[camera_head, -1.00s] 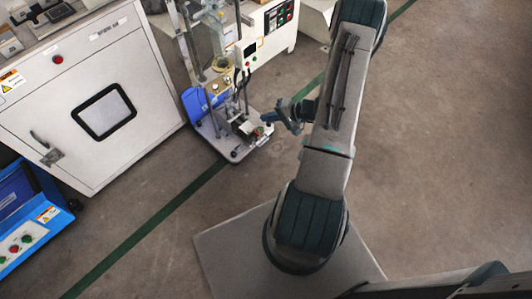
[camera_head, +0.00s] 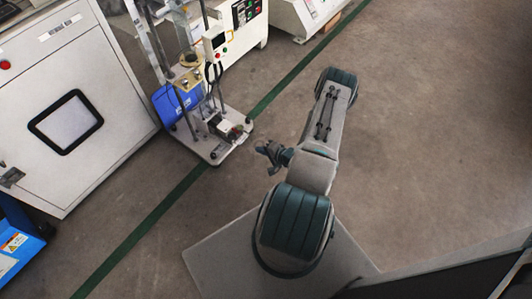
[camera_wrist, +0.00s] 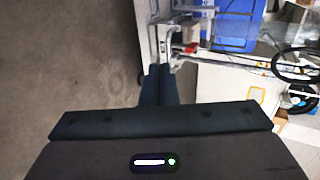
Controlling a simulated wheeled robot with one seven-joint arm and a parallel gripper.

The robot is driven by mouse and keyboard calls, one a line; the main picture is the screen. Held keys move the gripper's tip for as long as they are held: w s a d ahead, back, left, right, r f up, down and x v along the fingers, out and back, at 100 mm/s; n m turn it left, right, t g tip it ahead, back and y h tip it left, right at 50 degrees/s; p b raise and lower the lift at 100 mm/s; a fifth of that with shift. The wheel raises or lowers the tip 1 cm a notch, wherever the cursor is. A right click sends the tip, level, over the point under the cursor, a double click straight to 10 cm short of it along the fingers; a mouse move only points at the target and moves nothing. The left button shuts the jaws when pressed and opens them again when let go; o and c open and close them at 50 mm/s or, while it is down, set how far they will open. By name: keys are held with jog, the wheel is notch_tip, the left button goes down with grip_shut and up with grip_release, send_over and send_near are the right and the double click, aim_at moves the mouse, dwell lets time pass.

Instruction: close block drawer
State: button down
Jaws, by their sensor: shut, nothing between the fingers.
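I cannot make out a block drawer for certain in either view. A test stand with upright posts has a pale low base (camera_head: 212,150), and a small block-like unit (camera_head: 226,127) with a red part sits on that base. My gripper (camera_head: 262,148) is to the right of the base in the head view, apart from it, and its jaws are small there. In the wrist view my gripper's dark fingers (camera_wrist: 158,84) are together and empty. They point toward the stand, where a red part (camera_wrist: 190,47) and grey metal bars show beyond the tips.
A large white cabinet (camera_head: 110,130) with a dark-framed window stands at the left. A blue container (camera_head: 172,103) is behind the stand's base. White machines with control buttons (camera_head: 240,30) stand at the back.

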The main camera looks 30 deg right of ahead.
jog(key=r+b+x, duration=0.1)
jog(key=b+x, duration=0.1)
jog(key=x, duration=0.6)
jog(key=shift+w+a+b, duration=0.2)
jog(key=shift+w+b, duration=0.2)
jog(key=shift+f, duration=0.1)
